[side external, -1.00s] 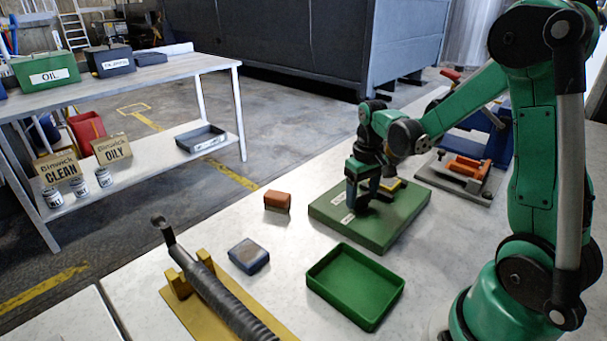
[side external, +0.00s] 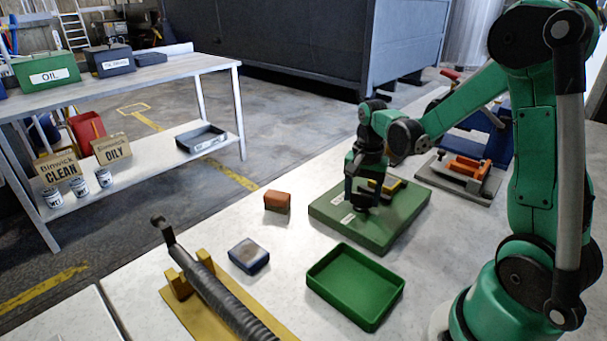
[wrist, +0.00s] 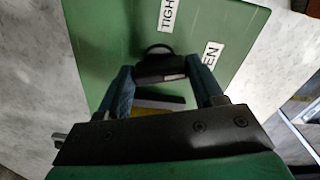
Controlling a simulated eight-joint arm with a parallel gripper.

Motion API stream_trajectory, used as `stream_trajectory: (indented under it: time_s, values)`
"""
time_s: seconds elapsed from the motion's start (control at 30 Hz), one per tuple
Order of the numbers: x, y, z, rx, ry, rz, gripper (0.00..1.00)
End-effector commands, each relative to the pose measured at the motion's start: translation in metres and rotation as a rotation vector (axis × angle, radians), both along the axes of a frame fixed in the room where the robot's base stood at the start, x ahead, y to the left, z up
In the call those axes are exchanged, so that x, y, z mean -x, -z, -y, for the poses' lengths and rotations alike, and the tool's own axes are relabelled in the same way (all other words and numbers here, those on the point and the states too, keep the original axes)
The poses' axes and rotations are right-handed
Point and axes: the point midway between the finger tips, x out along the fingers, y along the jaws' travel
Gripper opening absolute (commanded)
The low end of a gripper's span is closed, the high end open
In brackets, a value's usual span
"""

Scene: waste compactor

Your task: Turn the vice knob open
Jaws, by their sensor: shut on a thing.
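A black knob (wrist: 160,68) stands on a flat green board (side external: 402,222) that bears white labels. In the wrist view one label begins "TIGH" and another ends in "EN". My gripper (wrist: 160,78) points down over the board with its two blue fingers on either side of the knob, shut on it. In the side view my gripper (side external: 362,198) hides most of the knob. A yellow and dark block (side external: 390,186), perhaps part of the vice, lies on the board just behind the gripper. Its yellow part also shows between the fingers in the wrist view.
An empty green tray (side external: 355,285) lies in front of the board. An orange-brown block (side external: 277,201) and a blue-grey block (side external: 249,256) lie to its left. A dark ribbed tool (side external: 215,295) rests on a yellow stand.

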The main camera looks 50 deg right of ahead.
Motion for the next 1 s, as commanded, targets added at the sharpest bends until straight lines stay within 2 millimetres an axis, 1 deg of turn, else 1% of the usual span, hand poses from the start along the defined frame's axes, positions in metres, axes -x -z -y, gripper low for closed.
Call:
stream_trajectory:
  time_s: [0.2,0.43,0.7,1.0]
  values:
    - [-0.0006,-0.0003,0.0007,0.003,0.167,0.002,0.08]
    - [-0.0006,-0.0003,0.0008,0.003,0.289,0.003,0.08]
    - [-0.0006,-0.0003,0.0011,0.004,0.353,0.002,0.08]
    - [-0.0005,-0.0003,0.0011,0.004,0.362,0.002,0.08]
